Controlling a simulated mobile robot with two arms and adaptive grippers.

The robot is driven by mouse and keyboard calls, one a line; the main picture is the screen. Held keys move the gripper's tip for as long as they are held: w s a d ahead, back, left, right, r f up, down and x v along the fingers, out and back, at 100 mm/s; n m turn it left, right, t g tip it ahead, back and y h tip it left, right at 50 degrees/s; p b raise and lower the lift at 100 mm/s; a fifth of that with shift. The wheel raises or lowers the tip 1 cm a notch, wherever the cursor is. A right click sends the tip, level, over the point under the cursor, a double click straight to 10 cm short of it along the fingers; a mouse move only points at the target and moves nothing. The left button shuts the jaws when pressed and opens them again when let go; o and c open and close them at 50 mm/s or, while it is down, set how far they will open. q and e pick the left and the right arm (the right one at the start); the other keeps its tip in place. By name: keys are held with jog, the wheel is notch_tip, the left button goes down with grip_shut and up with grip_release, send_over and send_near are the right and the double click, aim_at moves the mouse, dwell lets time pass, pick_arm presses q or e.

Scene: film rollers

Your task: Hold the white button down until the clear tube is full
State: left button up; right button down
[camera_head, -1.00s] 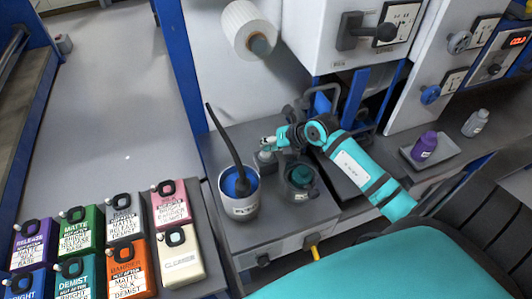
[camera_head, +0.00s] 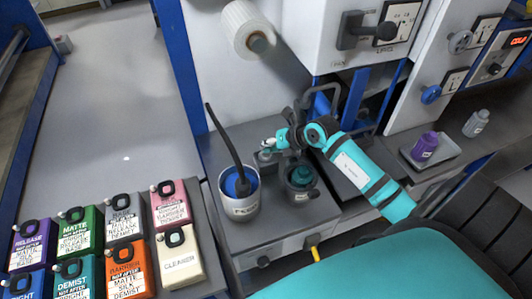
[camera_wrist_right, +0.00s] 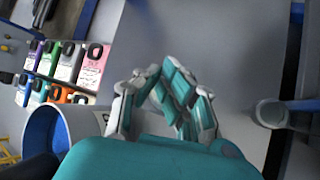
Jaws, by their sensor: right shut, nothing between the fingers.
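My right gripper (camera_head: 268,143) is shut and empty at the back of the grey bench, just above a small grey block (camera_head: 265,158). I cannot tell whether its fingertips touch the block. In the right wrist view its closed fingers (camera_wrist_right: 170,98) point over a bare grey surface. I cannot make out the white button or the clear tube; the gripper may hide them. My left gripper is not in view.
A white pot (camera_head: 240,207) with blue inside and a dark handle stands left of the arm. A dark holder (camera_head: 301,193) with a teal top sits beside it. Several coloured jugs, including a white cleaner jug (camera_head: 180,262), stand lower left. A purple bottle (camera_head: 424,147) sits right.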

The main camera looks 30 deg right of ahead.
jog(key=shift+s+a+f, duration=0.15)
jog(key=shift+s+f, duration=0.15)
jog(key=shift+f, duration=0.45)
dwell(1.7)
jog(key=shift+w+r+p, duration=0.15)
jog(key=shift+r+p, duration=0.35)
jog(key=shift+r, duration=0.55)
jog(key=shift+w+r, duration=0.1)
jog(key=shift+d+r+p, duration=0.2)
jog(key=shift+r+p, duration=0.3)
jog(key=shift+p, duration=0.1)
notch_tip(320, 180, up, 4)
jog(key=p, duration=0.3)
jog(key=shift+r+p, duration=0.1)
jog(key=shift+p, duration=0.3)
